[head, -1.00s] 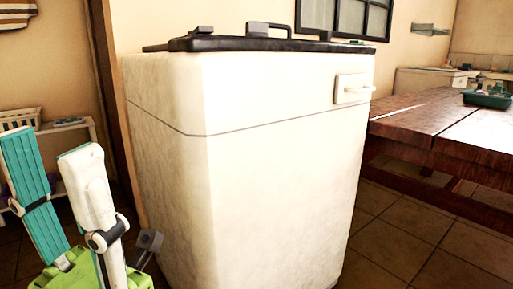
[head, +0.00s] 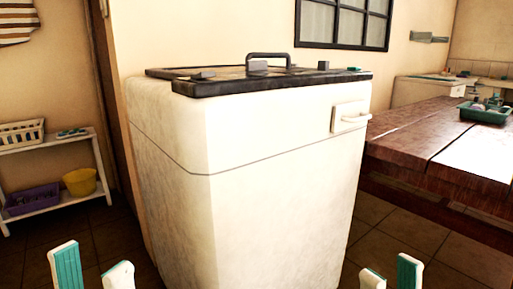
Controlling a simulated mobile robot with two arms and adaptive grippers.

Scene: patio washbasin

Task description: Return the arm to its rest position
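My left gripper (head: 91,270) is at the lower left of the head view. Its two white and teal fingertips stand apart with nothing between them. My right gripper (head: 390,274) is at the bottom, right of centre, with its two fingertips also apart and nothing visible between them. Only the finger ends of both grippers show. The arms behind them are out of the frame. Both grippers appear in front of a large white washbasin cabinet (head: 250,200), one to each side.
The cabinet has a black lid (head: 270,83) on top with a handle. A wooden table (head: 440,150) stands right, bearing a green tray (head: 484,113). A white shelf (head: 60,145) at left holds a basket (head: 20,133), a purple bin (head: 33,200) and a yellow bucket (head: 80,182).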

